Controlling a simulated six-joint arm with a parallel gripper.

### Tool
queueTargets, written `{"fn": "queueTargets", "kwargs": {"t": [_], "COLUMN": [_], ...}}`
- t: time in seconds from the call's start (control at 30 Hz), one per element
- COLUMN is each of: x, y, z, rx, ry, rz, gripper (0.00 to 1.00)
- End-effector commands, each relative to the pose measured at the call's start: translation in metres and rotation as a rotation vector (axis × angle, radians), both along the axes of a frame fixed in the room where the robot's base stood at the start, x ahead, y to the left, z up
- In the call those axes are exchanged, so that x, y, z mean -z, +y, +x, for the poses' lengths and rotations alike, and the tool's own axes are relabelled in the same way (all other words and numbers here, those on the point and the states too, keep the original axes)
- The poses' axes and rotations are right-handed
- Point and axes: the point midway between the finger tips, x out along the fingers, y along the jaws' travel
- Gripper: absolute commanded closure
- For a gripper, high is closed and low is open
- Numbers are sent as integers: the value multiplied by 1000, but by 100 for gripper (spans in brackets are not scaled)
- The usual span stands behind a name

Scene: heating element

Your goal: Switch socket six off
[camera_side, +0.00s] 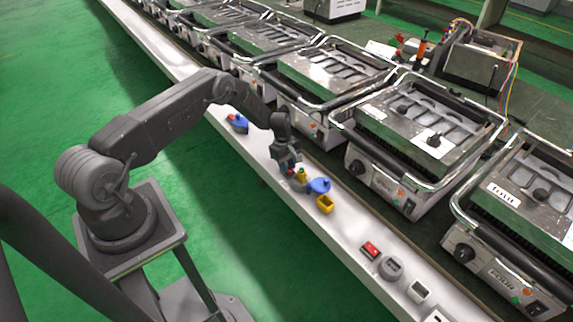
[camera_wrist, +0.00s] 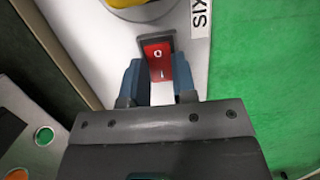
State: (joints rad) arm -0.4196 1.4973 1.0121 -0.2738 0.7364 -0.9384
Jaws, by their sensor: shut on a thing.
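A red rocker switch (camera_wrist: 158,62) in a dark frame is on the white rail beside a label reading SIX (camera_wrist: 202,14). It bears an O towards the top of the wrist view and an I below. My gripper (camera_wrist: 159,80) has one blue-grey finger on each side of the switch and is shut on it. In the side view my gripper (camera_side: 288,161) reaches down to the rail and mostly hides this switch. A socket with a grey rim and a yellow middle (camera_wrist: 140,8) is just above the switch in the wrist view.
The white rail (camera_side: 265,182) carries a blue-lidded socket (camera_side: 319,185), a yellow piece (camera_side: 325,204), another red switch (camera_side: 370,249) and a grey socket (camera_side: 391,267). Another blue fitting (camera_side: 238,122) is further back. Metal grills (camera_side: 420,140) line the right side. Green floor (camera_side: 230,240) is open on the left.

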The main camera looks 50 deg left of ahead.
Motion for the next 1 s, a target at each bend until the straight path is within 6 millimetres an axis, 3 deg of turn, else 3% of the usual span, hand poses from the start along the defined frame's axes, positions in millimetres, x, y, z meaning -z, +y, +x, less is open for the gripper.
{"fn": "queueTargets", "kwargs": {"t": [0.43,0.47,0.7,1.0], "x": [0,0,0,-3], "y": [-1,-1,-1,-1], "z": [0,0,0,0], "rx": [-1,-1,0,-1], "ry": [-3,-3,-3,-4], "rz": [70,70,69,68], "gripper": [98,73,50,49]}}
